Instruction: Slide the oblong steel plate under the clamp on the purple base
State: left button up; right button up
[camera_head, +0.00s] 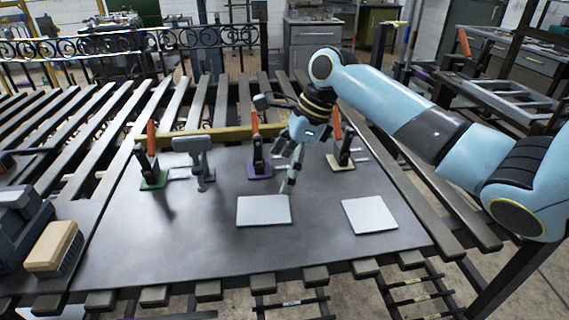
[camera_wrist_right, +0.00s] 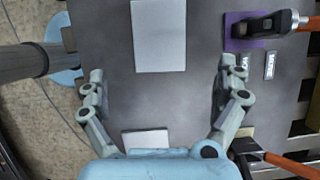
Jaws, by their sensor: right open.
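The oblong steel plate (camera_head: 264,210) lies flat on the dark sheet near its front middle; its longer side runs left to right. The purple base (camera_head: 259,172) stands behind it, with a dark clamp and orange handle. My right gripper (camera_head: 288,168) is open and empty, reaching down behind the plate's right part. In the right wrist view, my open fingers (camera_wrist_right: 160,85) stand wide apart near one end of the plate (camera_wrist_right: 158,38), not touching it. The purple base (camera_wrist_right: 235,30) is at upper right there. My left gripper is not in view.
A second plate (camera_head: 369,215) lies to the right. Clamps on a green base (camera_head: 153,180) and a yellow base (camera_head: 340,163) flank the purple one. A grey tool (camera_head: 194,146) stands left of the purple base. A brush (camera_head: 53,247) lies far left. The sheet's front left is clear.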

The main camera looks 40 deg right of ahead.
send_over(264, 209)
jog(key=s+d, duration=0.2)
jog(key=f, duration=0.5)
jog(key=shift+w+f, duration=0.1)
jog(key=shift+w, duration=0.1)
jog(key=b+x, duration=0.1)
jog(key=x, duration=0.2)
jog(key=shift+f, duration=0.3)
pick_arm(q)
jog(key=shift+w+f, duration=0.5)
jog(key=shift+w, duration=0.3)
pick_arm(e)
jog(key=shift+w+a+f, duration=0.2)
jog(key=shift+f, duration=0.35)
jog(key=shift+c, duration=0.3)
jog(key=c, duration=1.5)
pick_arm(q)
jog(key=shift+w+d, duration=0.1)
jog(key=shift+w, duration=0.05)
pick_arm(e)
jog(key=shift+c, duration=0.2)
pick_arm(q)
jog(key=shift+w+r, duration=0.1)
